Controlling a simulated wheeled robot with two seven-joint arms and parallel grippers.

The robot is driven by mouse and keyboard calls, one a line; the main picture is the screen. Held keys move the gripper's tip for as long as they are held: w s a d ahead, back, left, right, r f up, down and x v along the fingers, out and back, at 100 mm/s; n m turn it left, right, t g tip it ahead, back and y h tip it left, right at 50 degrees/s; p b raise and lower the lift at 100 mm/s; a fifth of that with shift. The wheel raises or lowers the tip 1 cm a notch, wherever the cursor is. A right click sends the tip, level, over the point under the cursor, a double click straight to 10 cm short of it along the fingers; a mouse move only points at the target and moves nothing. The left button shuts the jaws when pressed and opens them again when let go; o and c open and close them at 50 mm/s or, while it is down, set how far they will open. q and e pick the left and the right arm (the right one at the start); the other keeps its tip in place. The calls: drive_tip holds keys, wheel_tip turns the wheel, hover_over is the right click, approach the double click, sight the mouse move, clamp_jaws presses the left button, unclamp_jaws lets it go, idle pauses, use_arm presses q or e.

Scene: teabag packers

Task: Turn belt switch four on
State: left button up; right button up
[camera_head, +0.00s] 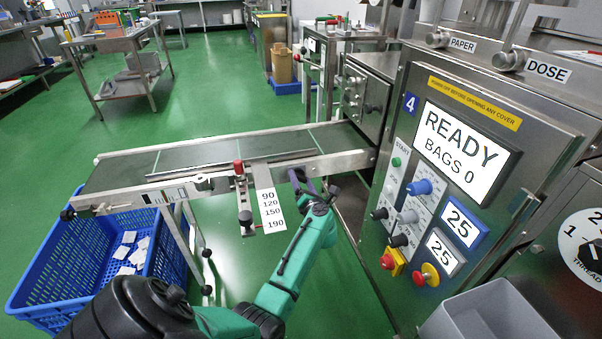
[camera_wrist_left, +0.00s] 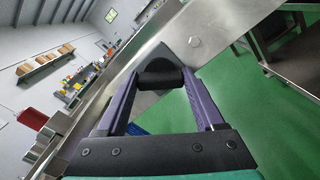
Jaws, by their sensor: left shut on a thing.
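Machine four has a blue 4 label (camera_head: 410,103) and a screen (camera_head: 466,148) reading READY, BAGS 0. Its conveyor belt (camera_head: 225,152) runs left from the cabinet. My left gripper (camera_head: 325,190) is at the front of the conveyor's right end, beside the cabinet. In the left wrist view its purple fingers (camera_wrist_left: 158,100) are shut on a black cylindrical knob (camera_wrist_left: 160,73) against the steel rail. The knob's marking and its on or off position cannot be read. My right gripper is not in view.
The cabinet panel holds a green START button (camera_head: 396,162), a blue knob (camera_head: 418,187) and a red stop button (camera_head: 429,274). A red-topped guide post (camera_head: 239,168) and number scale (camera_head: 270,209) stand left of my gripper. A blue crate (camera_head: 95,245) holds several bags.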

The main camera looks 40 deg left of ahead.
use_arm(q)
drive_tip(key=m+p, duration=0.3)
drive_tip(key=m, duration=0.3)
drive_tip(key=shift+d+m+p, duration=0.15)
drive_tip(key=shift+m+p, duration=0.15)
drive_tip(key=shift+p, duration=0.05)
drive_tip(key=shift+f+m+p, duration=0.2)
drive_tip(key=shift+m+p, duration=0.45)
drive_tip(key=shift+m, duration=1.15)
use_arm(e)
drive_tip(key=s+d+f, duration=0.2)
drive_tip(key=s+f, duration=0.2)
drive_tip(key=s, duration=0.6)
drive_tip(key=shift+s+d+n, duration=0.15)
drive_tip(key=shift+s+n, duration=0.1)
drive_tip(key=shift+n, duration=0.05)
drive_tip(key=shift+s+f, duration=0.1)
use_arm(q)
drive_tip(key=o, duration=1.4)
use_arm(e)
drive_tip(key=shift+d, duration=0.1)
